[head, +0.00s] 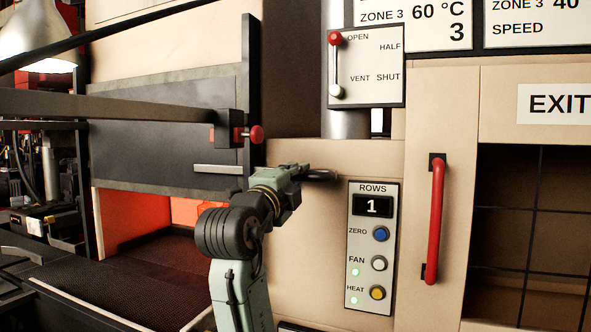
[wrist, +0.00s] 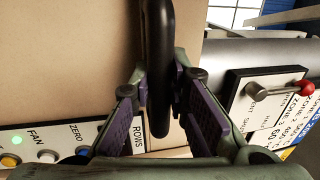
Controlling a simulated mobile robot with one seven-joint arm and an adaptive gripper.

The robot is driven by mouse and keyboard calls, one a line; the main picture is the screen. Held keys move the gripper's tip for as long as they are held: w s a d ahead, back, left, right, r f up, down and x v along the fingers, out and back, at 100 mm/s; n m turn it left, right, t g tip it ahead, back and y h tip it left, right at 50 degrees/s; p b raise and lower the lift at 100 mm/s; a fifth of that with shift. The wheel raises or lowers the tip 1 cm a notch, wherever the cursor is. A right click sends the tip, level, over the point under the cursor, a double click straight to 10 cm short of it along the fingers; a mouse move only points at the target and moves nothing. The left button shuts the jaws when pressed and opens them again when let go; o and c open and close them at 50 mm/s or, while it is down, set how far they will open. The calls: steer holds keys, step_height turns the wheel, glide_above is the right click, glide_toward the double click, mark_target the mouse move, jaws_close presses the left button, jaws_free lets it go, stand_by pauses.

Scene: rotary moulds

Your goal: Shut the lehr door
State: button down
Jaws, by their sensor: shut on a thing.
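The lehr door appears to be the dark grey panel (head: 160,140) at the left in the head view. It stands raised, with an orange-lit opening (head: 130,220) below it. A pale bar (head: 218,169) is on its lower right. My gripper (head: 303,174) is right of the door, in front of the beige cabinet front. It is shut on a dark bar handle (head: 322,176). In the wrist view the black bar (wrist: 158,60) runs between the two purple-padded fingers. How the bar joins the door or cabinet is hidden.
A ROWS button panel (head: 373,245) sits just below right of my gripper. A lever plate (head: 366,66) marked OPEN, HALF, VENT and SHUT is above. A red-handled (head: 435,218) beige panel is at right. A long dark rail (head: 130,107) crosses the raised door.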

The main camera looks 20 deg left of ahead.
step_height(320, 180, down, 26)
steer(key=b, duration=1.6)
steer(key=shift+f+b, duration=0.15)
steer(key=shift+b, duration=0.2)
steer(key=shift+f, duration=0.1)
steer(key=c, duration=1.8)
jaws_free()
steer(key=shift+o, duration=1.3)
steer(key=shift+s, duration=0.15)
steer(key=s+f, duration=0.2)
steer(key=s, duration=0.9)
steer(key=shift+s+a, duration=0.2)
steer(key=shift+s, duration=0.1)
